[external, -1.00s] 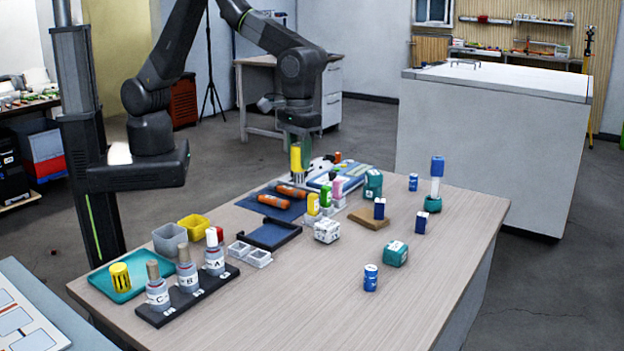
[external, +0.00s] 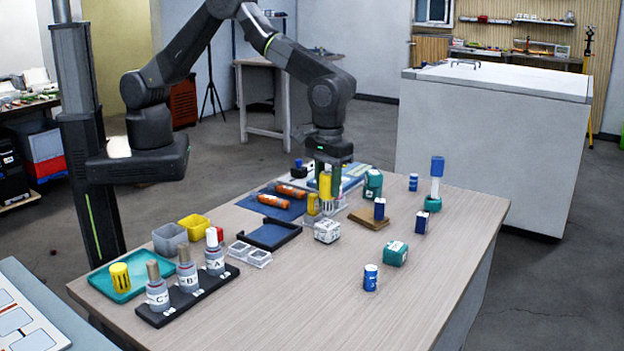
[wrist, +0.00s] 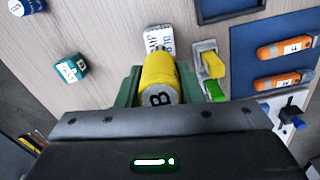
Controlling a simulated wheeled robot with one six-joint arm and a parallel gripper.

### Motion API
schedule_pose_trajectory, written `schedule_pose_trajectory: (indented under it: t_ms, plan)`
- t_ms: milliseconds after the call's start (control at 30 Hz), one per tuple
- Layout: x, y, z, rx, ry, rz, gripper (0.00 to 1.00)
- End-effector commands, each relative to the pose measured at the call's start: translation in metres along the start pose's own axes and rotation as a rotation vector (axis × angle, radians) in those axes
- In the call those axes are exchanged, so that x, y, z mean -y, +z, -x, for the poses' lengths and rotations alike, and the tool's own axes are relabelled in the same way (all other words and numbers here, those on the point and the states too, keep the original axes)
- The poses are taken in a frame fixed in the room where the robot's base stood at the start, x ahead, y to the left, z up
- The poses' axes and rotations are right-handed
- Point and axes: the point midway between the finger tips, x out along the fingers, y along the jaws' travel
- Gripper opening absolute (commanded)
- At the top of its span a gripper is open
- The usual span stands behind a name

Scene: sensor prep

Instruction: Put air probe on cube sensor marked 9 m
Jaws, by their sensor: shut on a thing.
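My gripper (external: 326,200) is shut on a yellow cylinder (external: 325,184), held upright above the table's back middle. In the wrist view the cylinder (wrist: 158,78) sits between the jaws and its grey end is marked B. A white block with dark print (external: 327,230) stands on the table just in front of the gripper; it also shows past the cylinder in the wrist view (wrist: 158,38). I cannot read a 9 m mark, nor tell which thing is the air probe.
A holder with yellow and green pieces (wrist: 212,66) is close beside the gripper. Bottles in a black rack (external: 195,298) are front left. The front right table is mostly clear.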

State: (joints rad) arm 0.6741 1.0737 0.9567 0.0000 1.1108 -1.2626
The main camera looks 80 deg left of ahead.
Motion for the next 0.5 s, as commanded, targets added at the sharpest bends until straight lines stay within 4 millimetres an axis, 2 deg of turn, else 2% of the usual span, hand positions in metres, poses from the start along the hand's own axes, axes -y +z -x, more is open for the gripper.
schedule_pose_trajectory:
  t_ms: [100, 200, 500]
  plan:
    - [0.001, 0.000, -0.018, 0.001, -0.004, 0.000, 0.09]
    - [0.000, 0.000, -0.027, 0.000, -0.001, 0.000, 0.09]
    - [0.000, 0.000, -0.031, 0.000, 0.000, 0.000, 0.09]
